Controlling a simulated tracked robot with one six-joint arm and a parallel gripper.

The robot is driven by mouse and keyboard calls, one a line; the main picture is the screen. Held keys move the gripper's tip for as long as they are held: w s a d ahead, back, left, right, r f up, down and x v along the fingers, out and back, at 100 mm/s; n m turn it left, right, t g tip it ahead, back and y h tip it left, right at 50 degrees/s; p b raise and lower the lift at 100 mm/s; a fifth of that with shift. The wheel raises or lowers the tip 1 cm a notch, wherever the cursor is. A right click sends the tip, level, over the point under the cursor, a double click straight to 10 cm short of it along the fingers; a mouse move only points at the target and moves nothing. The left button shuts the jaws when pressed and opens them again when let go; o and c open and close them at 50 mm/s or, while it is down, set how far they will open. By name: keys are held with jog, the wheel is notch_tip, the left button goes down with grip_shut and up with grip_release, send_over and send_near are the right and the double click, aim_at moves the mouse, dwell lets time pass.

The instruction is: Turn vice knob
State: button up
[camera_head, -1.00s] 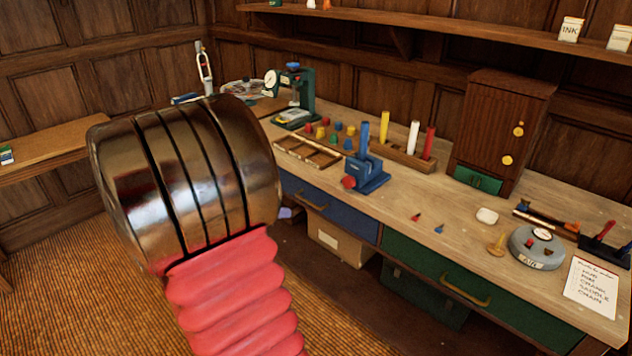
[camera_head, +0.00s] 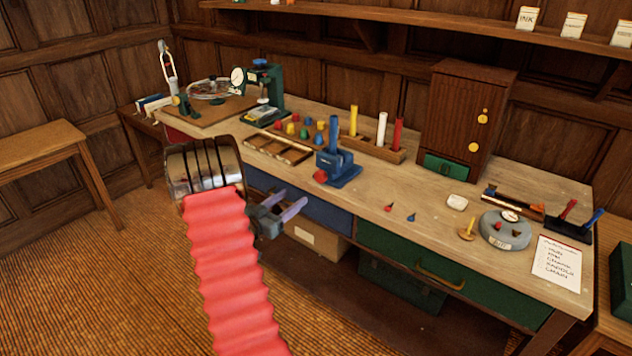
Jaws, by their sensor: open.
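The blue vice (camera_head: 338,167) stands on the workbench near its front edge, left of the middle. Its red knob (camera_head: 320,176) faces the front left. A blue cylinder (camera_head: 334,134) stands upright at the vice's jaws; whether it is clamped I cannot tell. My gripper (camera_head: 288,205) is in front of the bench, below and left of the vice, before the blue drawer. Its two pale fingers are apart with nothing between them. It is clear of the knob.
A rack (camera_head: 378,148) with yellow, white and red cylinders stands behind the vice.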

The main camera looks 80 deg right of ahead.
aim_at(318, 178)
jog(key=shift+d, duration=0.15)
jog(key=x, duration=1.3)
jog(key=shift+s+d, duration=0.2)
jog(key=shift+c, duration=0.2)
jog(key=c, duration=0.9)
jog(key=shift+a, duration=0.15)
jog(key=shift+c, duration=0.5)
jog(key=shift+n, duration=0.4)
